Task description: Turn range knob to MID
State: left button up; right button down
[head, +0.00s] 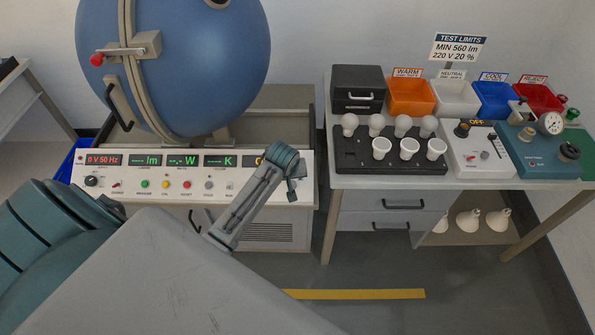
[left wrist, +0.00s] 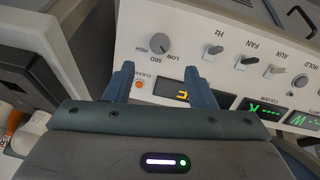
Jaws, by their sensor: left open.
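The range knob (left wrist: 161,46) is a grey round dial on the white front panel, with LOW, MID and HIGH printed around it. Its pointer setting is too small to read. In the left wrist view my left gripper (left wrist: 162,78) is open and empty, its two teal fingers apart, with the knob just beyond the gap between the fingertips. I cannot tell touching from depth, but nothing is clamped. In the head view my left gripper (head: 292,188) is at the right end of the panel (head: 140,192) and hides the knob. My right gripper is not in view.
An orange display (left wrist: 175,91) and a small orange light (left wrist: 138,83) sit close to the fingers. Several switches line the panel, including the HZ switch (left wrist: 209,55). The blue sphere (head: 180,65) stands behind the panel. A bench with bulbs (head: 380,148) and bins is at right.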

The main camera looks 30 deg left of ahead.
aim_at(292, 183)
pick_arm(q)
jog(key=p+x, duration=0.1)
jog(key=x, duration=0.7)
jog(key=shift+w+a+f, duration=0.15)
jog(key=shift+w+f, duration=0.05)
jog(key=shift+f, duration=0.3)
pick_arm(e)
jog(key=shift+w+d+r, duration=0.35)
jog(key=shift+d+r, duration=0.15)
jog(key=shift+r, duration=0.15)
pick_arm(q)
jog(key=c, duration=0.8)
jog(key=shift+c, duration=0.8)
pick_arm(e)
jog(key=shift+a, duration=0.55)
